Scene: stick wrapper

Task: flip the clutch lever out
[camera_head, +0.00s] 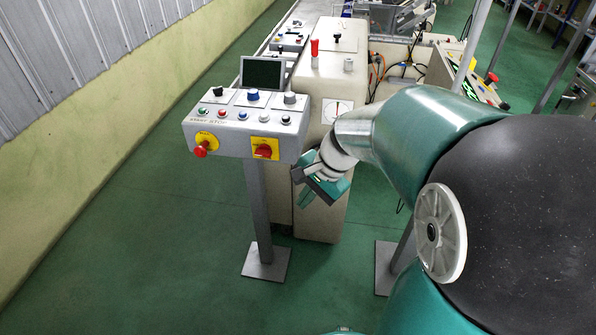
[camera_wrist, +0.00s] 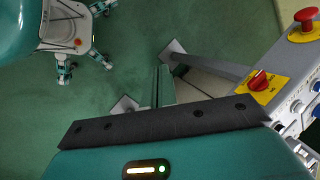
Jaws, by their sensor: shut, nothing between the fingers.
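A lever with a red grip (camera_head: 314,48) stands upright on top of the beige machine cabinet (camera_head: 325,90); I cannot tell for sure that it is the clutch lever. A small black-knobbed part (camera_head: 337,38) is on the same top, to its right. My gripper (camera_head: 307,198) hangs low in front of the cabinet, to the right of the control panel's post and well below the red grip. It is shut and empty. In the wrist view its shut fingers (camera_wrist: 164,86) point out over the floor, and neither the red-gripped lever nor the cabinet top shows there.
A grey control panel (camera_head: 240,135) on a post stands left of my gripper. It carries a red emergency button (camera_head: 201,150) and a red rotary switch (camera_head: 264,150) on yellow plates. A dark screen (camera_head: 262,73) is behind it. The green floor at left is clear.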

